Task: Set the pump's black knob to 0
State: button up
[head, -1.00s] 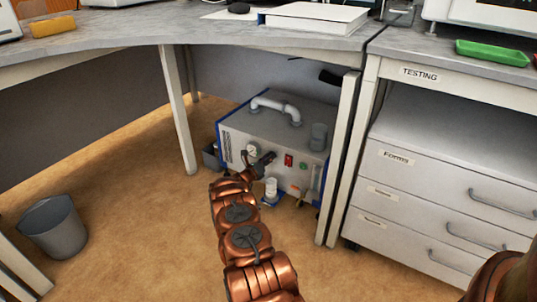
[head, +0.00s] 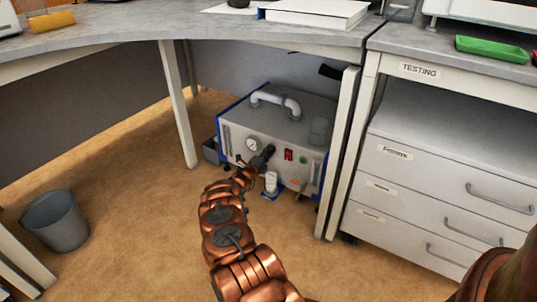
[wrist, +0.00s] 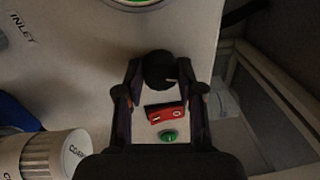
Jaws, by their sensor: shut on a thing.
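The pump (head: 280,125) is a grey-white box with blue edges on the floor under the bench. Its black knob (wrist: 158,70) shows in the wrist view between my fingertips. My gripper (wrist: 161,76) is shut on the knob from both sides. A small pale mark shows at the knob's right edge; the scale around the knob is not readable. In the head view my gripper (head: 267,153) reaches the pump's front, between the round gauge (head: 254,143) and the red switch (head: 289,155), and hides the knob.
The red switch (wrist: 165,113) and a green button (wrist: 168,136) sit close to my fingers. A white ribbed cylinder (wrist: 52,157) stands at lower left in the wrist view. A table leg (head: 342,155) rises right of the pump. A grey bin (head: 55,222) stands on open floor.

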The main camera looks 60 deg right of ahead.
jog(key=shift+n, duration=1.5)
jog(key=shift+n+t, duration=0.3)
jog(key=o, duration=1.1)
jog(key=shift+o, duration=0.2)
jog(key=a+f, duration=0.1)
jog(key=a, duration=1.1)
jog(key=shift+s, duration=0.3)
